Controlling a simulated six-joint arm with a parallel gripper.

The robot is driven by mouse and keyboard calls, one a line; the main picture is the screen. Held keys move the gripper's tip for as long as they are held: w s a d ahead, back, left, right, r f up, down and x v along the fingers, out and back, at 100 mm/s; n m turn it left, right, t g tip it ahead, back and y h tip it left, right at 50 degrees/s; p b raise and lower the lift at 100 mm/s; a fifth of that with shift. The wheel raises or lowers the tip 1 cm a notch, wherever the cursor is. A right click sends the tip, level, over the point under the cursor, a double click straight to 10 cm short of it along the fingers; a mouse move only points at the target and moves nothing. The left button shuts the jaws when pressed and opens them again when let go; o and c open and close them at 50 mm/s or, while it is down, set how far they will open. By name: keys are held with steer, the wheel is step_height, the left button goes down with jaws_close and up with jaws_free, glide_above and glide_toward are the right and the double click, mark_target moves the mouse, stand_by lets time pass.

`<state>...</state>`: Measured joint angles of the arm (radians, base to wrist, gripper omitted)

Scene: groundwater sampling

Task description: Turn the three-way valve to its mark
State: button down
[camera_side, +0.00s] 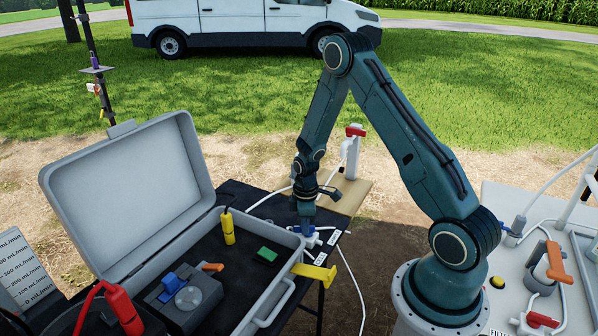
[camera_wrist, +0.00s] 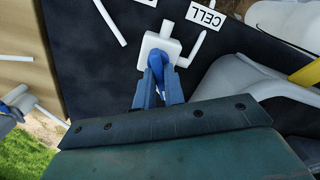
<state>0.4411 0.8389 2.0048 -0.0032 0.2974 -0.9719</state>
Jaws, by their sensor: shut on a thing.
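The three-way valve is a white body with tube stubs and a blue handle, on the dark table mat. In the wrist view the white valve body (camera_wrist: 160,45) is at upper centre, with its blue handle (camera_wrist: 156,60) between my fingers. My gripper (camera_wrist: 158,85) is shut on the blue handle. In the side view my gripper (camera_side: 306,218) points down at the valve body (camera_side: 312,240), just right of the open case. A label reading "CELL" (camera_wrist: 206,15) lies beside the valve. I cannot make out the mark, and my fingers hide part of the handle.
The grey open case (camera_side: 130,195) stands close on the left, holding a yellow probe (camera_side: 228,228) and a green block (camera_side: 267,254). A yellow bracket (camera_side: 314,273) sits at the case's right edge. A wooden board (camera_side: 345,190) with a red-handled tap (camera_side: 354,132) is behind. White tubes run nearby.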

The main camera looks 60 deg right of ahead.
steer(key=m, duration=0.6)
steer(key=shift+w+d, duration=0.15)
steer(key=shift+d, duration=0.2)
steer(key=c, duration=1.4)
jaws_free()
steer(key=shift+a, duration=0.1)
steer(key=shift+r, duration=0.1)
step_height(320, 180, up, 14)
steer(key=shift+f, duration=0.2)
steer(key=shift+r, duration=0.1)
